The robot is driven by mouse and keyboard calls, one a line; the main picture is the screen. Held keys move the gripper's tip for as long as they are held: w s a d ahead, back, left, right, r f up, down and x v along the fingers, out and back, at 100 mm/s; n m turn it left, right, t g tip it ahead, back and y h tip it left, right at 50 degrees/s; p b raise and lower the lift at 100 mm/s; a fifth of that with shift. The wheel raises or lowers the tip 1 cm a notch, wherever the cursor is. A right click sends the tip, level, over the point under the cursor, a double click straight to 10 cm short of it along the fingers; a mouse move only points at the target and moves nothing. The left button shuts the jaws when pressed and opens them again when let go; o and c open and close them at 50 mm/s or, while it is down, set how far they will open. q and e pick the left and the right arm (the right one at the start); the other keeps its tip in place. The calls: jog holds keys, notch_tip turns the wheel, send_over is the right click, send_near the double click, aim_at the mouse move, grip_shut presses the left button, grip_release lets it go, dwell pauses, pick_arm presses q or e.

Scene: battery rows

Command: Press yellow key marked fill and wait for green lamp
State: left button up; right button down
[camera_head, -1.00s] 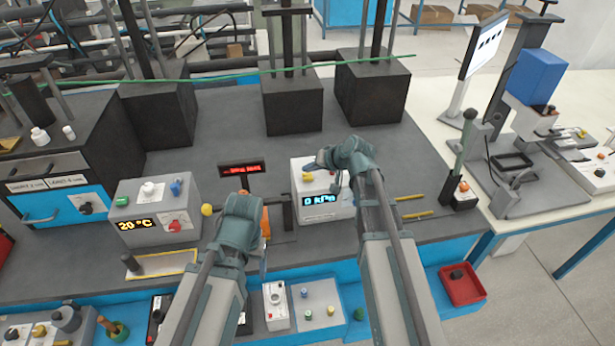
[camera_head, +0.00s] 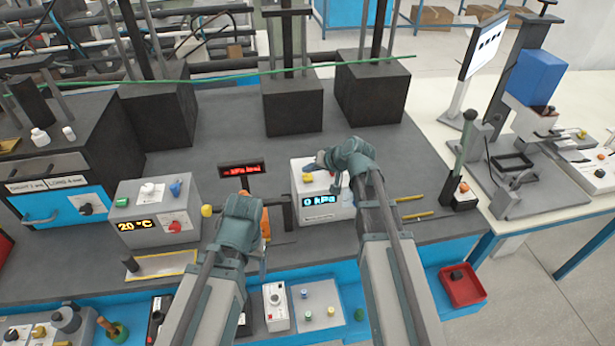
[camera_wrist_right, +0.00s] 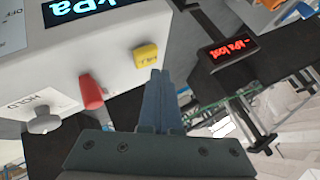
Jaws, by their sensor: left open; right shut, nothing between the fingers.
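The white box with a blue "0 kPa" display (camera_head: 319,201) stands at the middle of the bench. Its yellow key (camera_head: 308,177) is on the top and also shows in the right wrist view (camera_wrist_right: 146,53). The key's marking is not readable. My right gripper (camera_head: 313,166) is shut and empty, its tips (camera_wrist_right: 157,74) right by the yellow key; I cannot tell whether they touch it. My left gripper (camera_head: 246,220) is open, left of the box, its fingers mostly hidden by the wrist. I see no lit green lamp.
A red knob (camera_wrist_right: 91,92) and a grey knob (camera_wrist_right: 43,120) are on the same box. A red-lit display (camera_head: 241,170) stands to its left. A grey "20 °C" box (camera_head: 152,208) is further left. Yellow rods (camera_head: 416,214) lie to the right.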

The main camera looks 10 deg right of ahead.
aim_at(310, 179)
jog(key=shift+f, duration=0.15)
dwell(0.5)
jog(key=shift+f+b, duration=0.25)
jog(key=shift+b, duration=0.2)
jog(key=shift+f+b, duration=0.4)
dwell(0.5)
jog(key=shift+r, duration=0.1)
jog(key=shift+r+p, duration=0.7)
jog(key=shift+p, duration=0.15)
notch_tip(310, 179, up, 5)
jog(key=p, duration=0.5)
jog(key=shift+r, duration=0.1)
